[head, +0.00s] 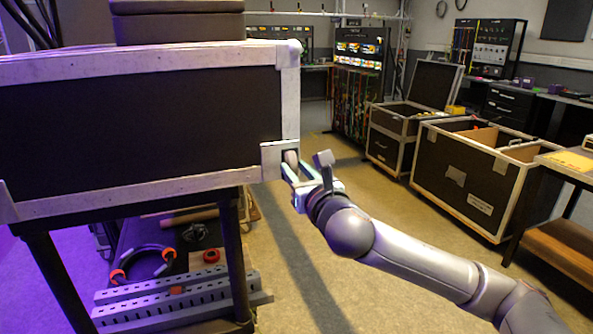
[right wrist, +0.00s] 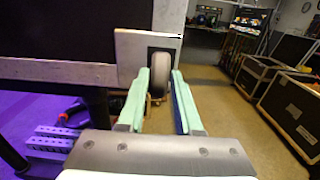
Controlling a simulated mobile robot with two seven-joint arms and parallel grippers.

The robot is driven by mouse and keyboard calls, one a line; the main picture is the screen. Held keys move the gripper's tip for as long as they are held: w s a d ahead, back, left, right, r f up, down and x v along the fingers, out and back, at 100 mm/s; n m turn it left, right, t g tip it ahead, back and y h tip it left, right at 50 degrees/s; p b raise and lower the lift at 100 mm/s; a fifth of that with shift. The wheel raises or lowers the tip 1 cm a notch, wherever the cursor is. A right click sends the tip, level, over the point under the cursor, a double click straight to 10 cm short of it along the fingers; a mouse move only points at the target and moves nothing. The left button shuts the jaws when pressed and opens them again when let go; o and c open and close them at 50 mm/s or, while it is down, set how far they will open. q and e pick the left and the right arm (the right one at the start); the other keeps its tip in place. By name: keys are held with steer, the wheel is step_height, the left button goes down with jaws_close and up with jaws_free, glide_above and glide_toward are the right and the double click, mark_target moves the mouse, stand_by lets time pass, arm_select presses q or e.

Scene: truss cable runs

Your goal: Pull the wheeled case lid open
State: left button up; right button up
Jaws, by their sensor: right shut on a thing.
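The wheeled case (head: 140,128) is a large black panel with worn pale metal edging, filling the left of the head view on a dark-legged stand. I cannot tell where its lid begins. A small grey wheel (right wrist: 160,70) sits in a metal plate at the panel's lower right corner; it also shows in the head view (head: 291,158). My right gripper (head: 288,172) is at this corner, its pale green fingers (right wrist: 156,76) shut on the wheel, one on each side. The contact itself is partly hidden. My left gripper is not in view.
A dark box (head: 178,25) rests on top of the case. Below are a cable coil with orange ends (head: 143,262) and slotted metal rails (head: 175,295). Open flight cases (head: 465,180) stand at right. The floor between is clear.

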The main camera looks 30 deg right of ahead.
jaws_close()
stand_by(0.8)
